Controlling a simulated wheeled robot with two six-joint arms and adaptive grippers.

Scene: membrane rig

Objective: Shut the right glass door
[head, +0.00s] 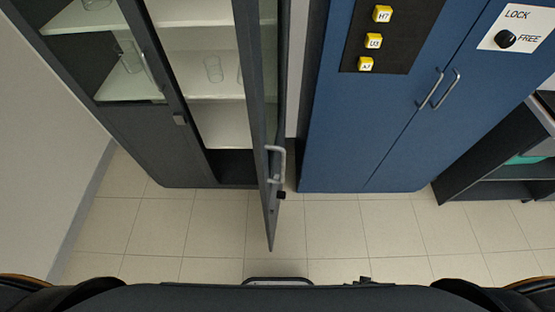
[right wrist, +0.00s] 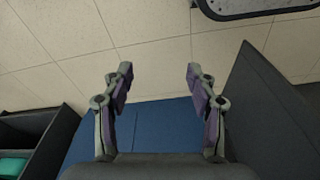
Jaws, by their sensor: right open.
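The right glass door (head: 268,130) of the grey cabinet (head: 150,150) stands wide open in the head view, swung out toward me and seen nearly edge-on. Its bar handle (head: 275,165) is near its lower part. The left glass door (head: 130,60) is shut. My right gripper (right wrist: 157,76) shows only in the right wrist view, open, with nothing between its fingers. It is in front of the blue cabinet (right wrist: 160,125). A dark panel (right wrist: 270,115) is to the right there; I cannot tell whether it is the open door. My left gripper is not in view.
The blue cabinet (head: 345,130) with two handles and a LOCK/FREE knob (head: 506,39) stands right of the open door. A low dark shelf (head: 490,190) with a teal item is at far right. A wall (head: 45,130) is at left. The tiled floor (head: 210,235) in front is clear.

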